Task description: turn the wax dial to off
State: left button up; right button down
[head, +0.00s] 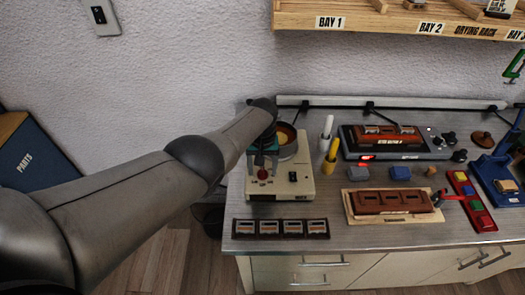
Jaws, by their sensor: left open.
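The cream wax unit (298,192) stands at the left end of the grey bench. A round pot with amber wax (287,136) sits at its back. A small red knob (262,174), which looks like the wax dial, is on the front left of its top face; its setting is too small to read. A black switch (293,176) is to the knob's right. My left arm reaches in from the left, and my left gripper (263,160) points down just above and behind the red knob. It is open; I cannot tell whether the fingers touch the knob. My right gripper is out of view.
White and yellow bottles (330,152) stand right of the wax unit. A dark strip of several pale blocks (281,229) lies in front. A brown part on a wooden board (392,203) and a grey machine (395,142) are further right. A shelf (390,20) overhangs the back.

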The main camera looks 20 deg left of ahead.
aim_at(262, 171)
pick_arm(q)
notch_tip(262, 171, up, 6)
jog(key=p, duration=0.3)
jog(key=shift+f+p, duration=0.2)
jog(key=shift+p, duration=0.1)
notch_tip(262, 171, up, 9)
jog(key=p, duration=0.2)
jog(key=shift+r, duration=0.15)
